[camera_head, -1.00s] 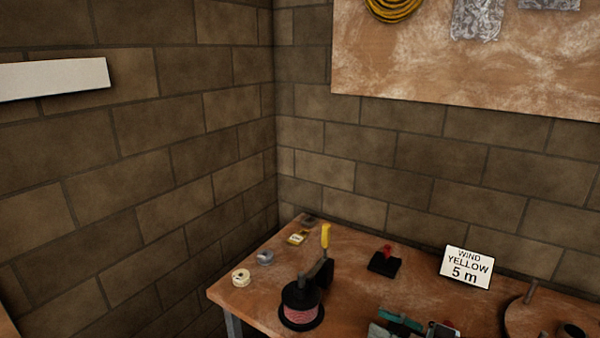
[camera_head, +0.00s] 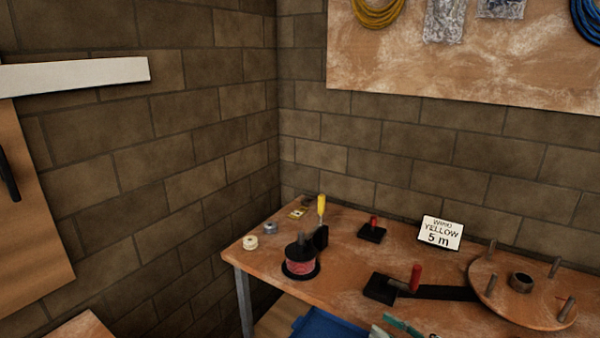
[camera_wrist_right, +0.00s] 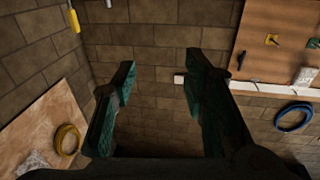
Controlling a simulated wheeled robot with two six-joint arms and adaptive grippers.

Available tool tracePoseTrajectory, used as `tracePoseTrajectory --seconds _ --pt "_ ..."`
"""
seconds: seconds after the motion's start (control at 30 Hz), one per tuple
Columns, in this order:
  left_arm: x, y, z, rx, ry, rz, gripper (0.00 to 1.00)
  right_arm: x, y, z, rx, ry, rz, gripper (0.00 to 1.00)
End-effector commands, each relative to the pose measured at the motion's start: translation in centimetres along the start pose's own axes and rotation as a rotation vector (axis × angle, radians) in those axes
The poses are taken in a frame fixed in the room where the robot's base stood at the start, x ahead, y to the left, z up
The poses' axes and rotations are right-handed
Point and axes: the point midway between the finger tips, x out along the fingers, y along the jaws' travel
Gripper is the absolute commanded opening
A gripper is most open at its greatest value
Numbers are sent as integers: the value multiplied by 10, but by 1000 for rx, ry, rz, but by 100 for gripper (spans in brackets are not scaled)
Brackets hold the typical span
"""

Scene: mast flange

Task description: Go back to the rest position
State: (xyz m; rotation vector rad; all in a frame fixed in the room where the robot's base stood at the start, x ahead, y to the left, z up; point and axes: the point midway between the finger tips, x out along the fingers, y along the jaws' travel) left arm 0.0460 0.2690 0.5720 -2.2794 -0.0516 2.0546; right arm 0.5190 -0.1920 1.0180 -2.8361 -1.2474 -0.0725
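My right gripper (camera_wrist_right: 155,105) is open and empty in the right wrist view, its two green-padded fingers wide apart with the block wall behind them. In the head view only the green tips of my right gripper (camera_head: 392,327) show at the bottom edge, in front of the workbench (camera_head: 345,222). My left gripper is not in the head view.
On the bench are a red wire spool (camera_head: 300,262), a sign reading "WIND YELLOW 5 m" (camera_head: 440,233), a black block with a red handle (camera_head: 378,288) and a round wooden disc with pegs (camera_head: 490,290). A blue bin (camera_head: 325,327) sits below the front edge.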

Motion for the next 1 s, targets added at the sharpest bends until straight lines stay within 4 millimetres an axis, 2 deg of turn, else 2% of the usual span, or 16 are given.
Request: tracePoseTrajectory --seconds 0.27,0.47,0.57,0.7,0.77,0.8,0.9,0.97,1.0 --pt "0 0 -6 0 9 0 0 -28 19 60 37 -22 250 40" --pt "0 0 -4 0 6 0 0 -67 24 131 75 -135 471 40" --pt "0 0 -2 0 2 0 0 -100 18 179 104 -246 593 40" --pt "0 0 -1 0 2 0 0 -162 -12 259 161 -477 748 40" --pt "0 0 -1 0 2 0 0 -190 -32 290 187 -588 794 40" --pt "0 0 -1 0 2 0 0 -210 -47 310 207 -663 816 40" --pt "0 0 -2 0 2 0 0 -256 -92 352 259 -852 850 40" --pt "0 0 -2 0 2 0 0 -284 -122 374 296 -964 855 40" --pt "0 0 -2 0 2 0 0 -302 -144 386 322 -1040 852 40"
